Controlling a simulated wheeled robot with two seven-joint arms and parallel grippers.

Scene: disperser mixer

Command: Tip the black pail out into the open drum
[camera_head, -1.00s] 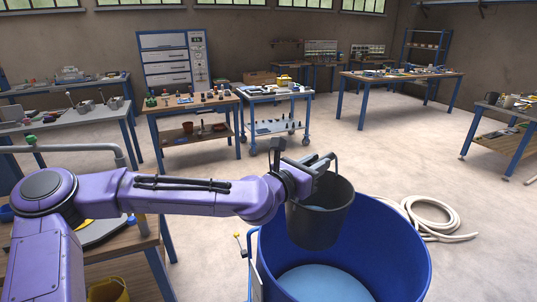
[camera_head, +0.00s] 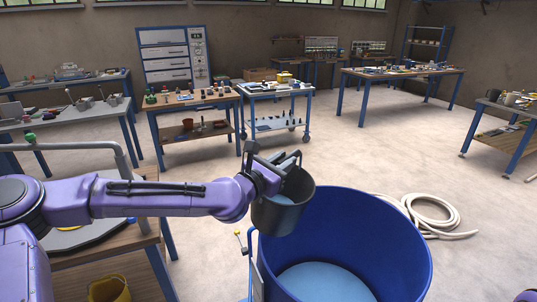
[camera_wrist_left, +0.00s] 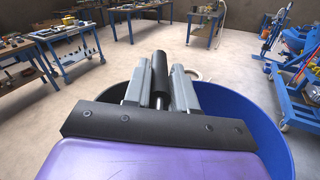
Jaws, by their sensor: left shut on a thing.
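The black pail (camera_head: 286,212) hangs at the upper left rim of the open blue drum (camera_head: 398,225), partly overlapping it in the head view. It is tilted, and pale blue contents (camera_head: 280,198) show inside it. My left gripper (camera_head: 275,165) is shut on the pail's handle above its mouth. In the left wrist view the dark handle grip (camera_wrist_left: 160,75) sits between the two grey fingers, and the pail's body is hidden. Pale blue material (camera_head: 322,284) lies in the drum's bottom. My right gripper is out of view.
A pale coiled hose (camera_head: 430,218) lies on the floor right of the drum. A wooden bench (camera_head: 105,262) and a yellow bucket (camera_head: 108,290) stand at the lower left. Other benches stand farther back, with open floor between.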

